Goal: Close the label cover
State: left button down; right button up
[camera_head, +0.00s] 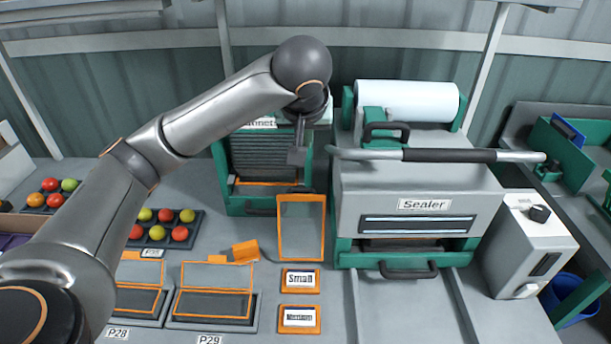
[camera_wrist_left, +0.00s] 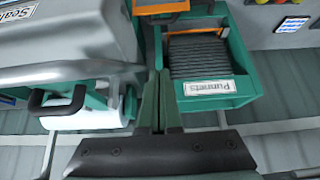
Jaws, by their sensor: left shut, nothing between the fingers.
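A clear panel with an orange frame (camera_head: 302,199), which looks like the label cover, stands raised behind two orange-edged label plates, "Small" (camera_head: 300,280) and a second one (camera_head: 299,318) with small print. An orange edge (camera_wrist_left: 160,6) shows at the top of the left wrist view; I cannot tell if it is the same panel. My left gripper (camera_head: 297,157) is above and behind the raised panel, in front of the punnet box (camera_head: 250,208), apart from the panel. Its fingers (camera_wrist_left: 160,100) are together and empty. My right gripper is not in view.
The sealer (camera_head: 420,190) with its long handle and white roll (camera_head: 408,101) stands right of the gripper. Orange-framed lids stand raised at P28 (camera_head: 140,257) and P29 (camera_head: 216,264). Tomato trays (camera_head: 150,241) lie at left. A grey control box (camera_head: 530,250) stands at right.

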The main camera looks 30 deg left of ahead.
pick_arm(q)
jog(key=b+x, duration=0.3)
jog(key=x, duration=1.6)
jog(key=shift+s+d+f, duration=0.1)
jog(key=shift+d, duration=0.05)
jog(key=shift+f, duration=0.25)
jog(key=shift+s+d+r+p, duration=0.1)
jog(key=shift+s+d, duration=0.25)
jog(key=shift+s, duration=0.2)
jog(key=shift+s+d+p, duration=0.1)
jog(key=shift+s+d, duration=0.2)
jog(key=shift+s, duration=0.2)
jog(key=shift+s+d+r+p, duration=0.1)
jog(key=shift+s+d, duration=0.25)
jog(key=shift+s, duration=0.2)
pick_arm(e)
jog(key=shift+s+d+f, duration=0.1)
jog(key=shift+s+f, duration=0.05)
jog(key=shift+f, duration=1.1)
pick_arm(q)
jog(key=shift+f, duration=0.1)
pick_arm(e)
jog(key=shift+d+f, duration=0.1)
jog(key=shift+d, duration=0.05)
